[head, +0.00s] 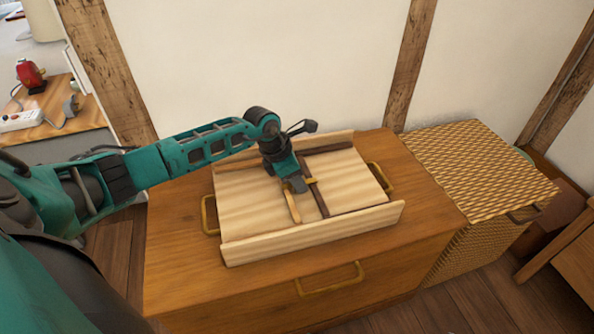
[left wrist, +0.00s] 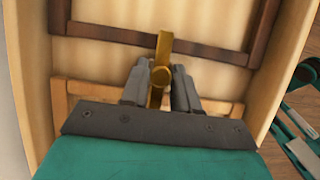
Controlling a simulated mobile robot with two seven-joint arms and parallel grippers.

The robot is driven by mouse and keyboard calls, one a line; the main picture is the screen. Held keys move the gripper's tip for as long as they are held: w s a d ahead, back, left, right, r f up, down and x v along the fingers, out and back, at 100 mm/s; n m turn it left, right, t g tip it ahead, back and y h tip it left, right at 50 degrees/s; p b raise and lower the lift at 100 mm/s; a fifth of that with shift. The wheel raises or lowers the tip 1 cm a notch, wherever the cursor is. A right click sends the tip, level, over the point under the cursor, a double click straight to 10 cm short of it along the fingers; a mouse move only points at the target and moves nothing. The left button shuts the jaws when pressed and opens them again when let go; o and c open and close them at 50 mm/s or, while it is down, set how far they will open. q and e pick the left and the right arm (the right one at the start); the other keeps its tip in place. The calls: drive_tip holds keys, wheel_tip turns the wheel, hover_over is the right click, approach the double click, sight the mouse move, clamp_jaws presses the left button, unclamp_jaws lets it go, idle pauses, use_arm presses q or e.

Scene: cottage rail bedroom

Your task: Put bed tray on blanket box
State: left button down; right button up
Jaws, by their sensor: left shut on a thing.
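The bed tray (head: 245,200) is a pale wooden tray with raised long sides and brass end handles. A dark wooden frame (head: 345,195) and a lighter strip lie across its inner face. It lies flat over a wooden chest with a brass front handle, which looks like the blanket box (head: 175,230); it appears to rest on the top. My left gripper (head: 300,186) is over the tray's middle. My right gripper is not in view.
A woven wicker hamper (head: 480,170) stands against the chest's right side. A wall with timber posts (head: 410,65) is close behind. At the left is a wooden table (head: 60,100) with a red object and a power strip. Wooden floor shows at the front right.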

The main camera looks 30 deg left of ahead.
use_arm(q)
drive_tip(key=shift+w, duration=0.1)
drive_tip(key=c, duration=1.3)
unclamp_jaws()
drive_tip(key=shift+f, duration=0.15)
drive_tip(key=o, duration=0.5)
drive_tip(key=shift+c, duration=0.2)
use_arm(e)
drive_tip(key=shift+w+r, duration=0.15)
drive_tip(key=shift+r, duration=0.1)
